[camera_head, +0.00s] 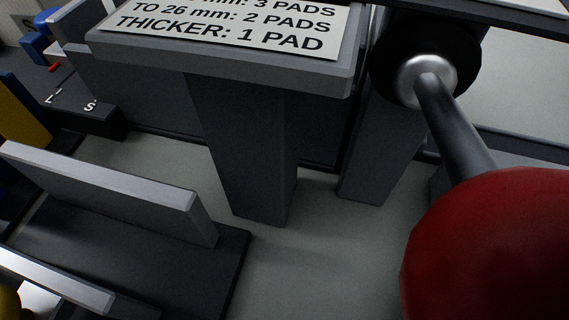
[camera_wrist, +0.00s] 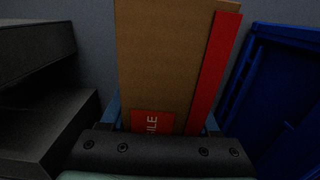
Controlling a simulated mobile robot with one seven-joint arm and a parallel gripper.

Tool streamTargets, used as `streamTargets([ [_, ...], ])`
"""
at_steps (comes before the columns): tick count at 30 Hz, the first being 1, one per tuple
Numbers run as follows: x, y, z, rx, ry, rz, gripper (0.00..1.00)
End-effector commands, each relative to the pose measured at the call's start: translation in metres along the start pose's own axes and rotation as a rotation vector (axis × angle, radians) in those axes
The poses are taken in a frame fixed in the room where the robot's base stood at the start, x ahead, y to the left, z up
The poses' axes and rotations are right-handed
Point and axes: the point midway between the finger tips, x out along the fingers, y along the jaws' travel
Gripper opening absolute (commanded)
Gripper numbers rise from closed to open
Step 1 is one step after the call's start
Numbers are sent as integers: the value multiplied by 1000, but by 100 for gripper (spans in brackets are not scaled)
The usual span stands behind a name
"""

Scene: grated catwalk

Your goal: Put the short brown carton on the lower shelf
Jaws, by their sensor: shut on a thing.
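A brown carton (camera_wrist: 162,58) with a red strip down its right side and a red label at its lower edge fills the middle of the wrist view. The label's lettering is partly cut off by my gripper. My gripper (camera_wrist: 163,118) is shut on this carton, with a blue finger edge showing at each side. The carton's top runs out of the picture, so I cannot tell its full height. Neither the carton nor my gripper shows in the head view. I cannot identify the lower shelf in either view.
In the wrist view, dark stepped ledges (camera_wrist: 40,125) stand left and a blue bin-like object (camera_wrist: 285,95) stands right. In the head view, a sign (camera_head: 230,22) tops a grey stand, a red ball knob (camera_head: 495,250) is at right, and a grey-lipped dark platform (camera_head: 110,190) is at left.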

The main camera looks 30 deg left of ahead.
Motion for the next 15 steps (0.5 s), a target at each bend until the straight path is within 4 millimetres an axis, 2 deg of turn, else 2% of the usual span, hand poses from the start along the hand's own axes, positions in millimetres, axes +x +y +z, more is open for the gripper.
streamTargets([
  [9, 2, 0, -1, 0, 1, 0, 6],
  [10, 2, 0, -1, 0, 1, 0, 66],
  [14, 1, 0, -1, 0, 1, 0, 89],
  [15, 1, 0, -1, 0, 1, 0, 92],
])
